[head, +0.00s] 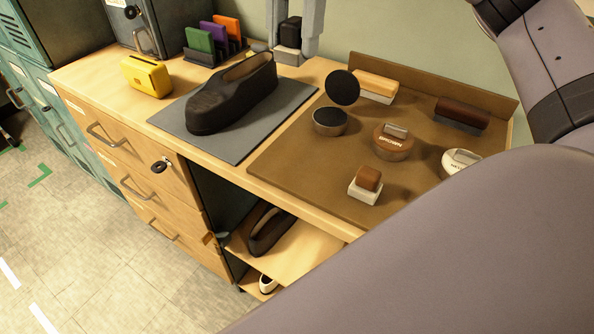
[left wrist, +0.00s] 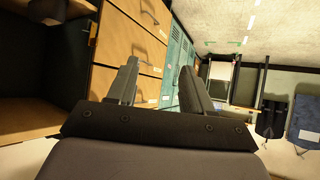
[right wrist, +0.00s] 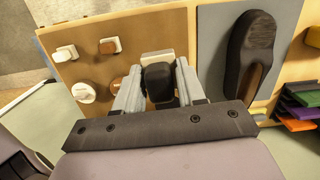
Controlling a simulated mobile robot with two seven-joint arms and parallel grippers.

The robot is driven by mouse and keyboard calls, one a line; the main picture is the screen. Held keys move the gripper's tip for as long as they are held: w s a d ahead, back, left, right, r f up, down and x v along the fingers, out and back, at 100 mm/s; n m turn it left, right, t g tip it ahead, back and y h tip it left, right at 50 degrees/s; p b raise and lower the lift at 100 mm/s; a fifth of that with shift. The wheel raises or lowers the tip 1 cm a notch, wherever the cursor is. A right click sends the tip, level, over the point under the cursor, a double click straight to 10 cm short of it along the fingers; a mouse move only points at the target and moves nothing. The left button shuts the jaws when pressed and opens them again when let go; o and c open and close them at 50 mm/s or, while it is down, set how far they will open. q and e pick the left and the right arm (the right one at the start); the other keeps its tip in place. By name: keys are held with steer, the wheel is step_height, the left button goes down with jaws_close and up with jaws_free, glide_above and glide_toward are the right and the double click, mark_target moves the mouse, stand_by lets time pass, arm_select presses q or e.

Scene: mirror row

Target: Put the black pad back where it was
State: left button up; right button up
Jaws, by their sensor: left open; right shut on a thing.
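The black pad (head: 290,31) has a pale block at its lower end. It is between the fingers of my right gripper (head: 293,46), beyond the dark shoe near the wall. In the right wrist view the black pad (right wrist: 158,80) fills the space between the fingers, with the pale part beyond it. My right gripper (right wrist: 157,88) is shut on it. Whether the pad touches the tabletop I cannot tell. The brown board (head: 290,165) lies right of the shoe. My left gripper (left wrist: 160,85) is open and empty, facing the drawers and floor.
On the board stand a brown pad on a white base (head: 366,185), a black tin (head: 330,122) with a tilted lid (head: 342,87), a brown tin (head: 393,142), a white tin (head: 462,160) and brushes (head: 461,112). The shoe (head: 230,95) lies on a grey mat (head: 215,145). My right arm hides the lower right.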

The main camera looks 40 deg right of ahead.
steer(key=shift+s, duration=0.15)
steer(key=b, duration=0.5)
glide_above(296, 164)
steer(key=shift+m, duration=0.3)
step_height(296, 164, down, 14)
steer(key=shift+d+f, duration=0.15)
steer(key=shift+f, duration=2.6)
arm_select(q)
steer(key=f, duration=0.2)
steer(key=d+f, duration=0.1)
steer(key=shift+w+f, duration=0.2)
steer(key=shift+w, duration=0.2)
arm_select(e)
steer(key=shift+f+b, duration=0.2)
steer(key=shift+b, duration=0.2)
steer(key=o, duration=0.9)
arm_select(q)
steer(key=shift+f, duration=0.2)
arm_select(e)
steer(key=shift+o, duration=0.2)
steer(key=shift+r, duration=0.1)
